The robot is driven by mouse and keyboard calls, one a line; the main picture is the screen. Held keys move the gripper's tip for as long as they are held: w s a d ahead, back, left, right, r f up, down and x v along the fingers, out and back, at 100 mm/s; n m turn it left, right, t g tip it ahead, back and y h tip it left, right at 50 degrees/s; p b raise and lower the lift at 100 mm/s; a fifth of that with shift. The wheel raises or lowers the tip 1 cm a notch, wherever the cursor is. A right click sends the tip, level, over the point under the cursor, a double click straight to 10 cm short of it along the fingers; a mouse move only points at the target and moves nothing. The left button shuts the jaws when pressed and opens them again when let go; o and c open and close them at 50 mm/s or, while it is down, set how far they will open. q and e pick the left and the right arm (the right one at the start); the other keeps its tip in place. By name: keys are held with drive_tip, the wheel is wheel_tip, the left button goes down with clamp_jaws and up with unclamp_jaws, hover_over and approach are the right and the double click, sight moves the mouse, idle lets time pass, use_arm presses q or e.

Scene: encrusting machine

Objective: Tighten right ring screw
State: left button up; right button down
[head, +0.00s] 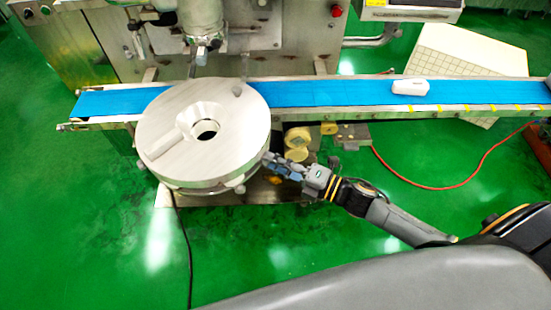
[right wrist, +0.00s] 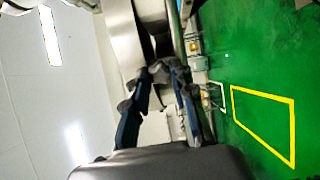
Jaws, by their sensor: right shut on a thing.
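A round metal drum (head: 225,130) with a central hole stands in front of the blue conveyor belt. My right gripper (head: 270,161) is at the drum's right rim, where the right ring screw sits. In the right wrist view my right gripper (right wrist: 164,74) has its blue-black fingers close together at the drum's metal side (right wrist: 125,45). It is shut on the right ring screw, which the fingers mostly hide. One small knob (head: 239,189) shows at the drum's front rim and another (head: 238,90) at its back edge. My left gripper is not in view.
The blue belt (head: 320,93) runs behind the drum, with a white object (head: 410,87) on its right part. Yellowish round parts (head: 298,140) sit beneath the belt near my gripper. A black cable (head: 183,240) and a red cable (head: 430,187) cross the open green floor.

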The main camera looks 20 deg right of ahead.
drive_tip(key=m+p, duration=0.5)
drive_tip(key=m, duration=1.7)
drive_tip(key=shift+f, duration=0.1)
drive_tip(key=shift+m, duration=0.4)
drive_tip(key=shift+s, duration=0.1)
drive_tip(key=c, duration=1.1)
unclamp_jaws()
drive_tip(key=v, duration=1.2)
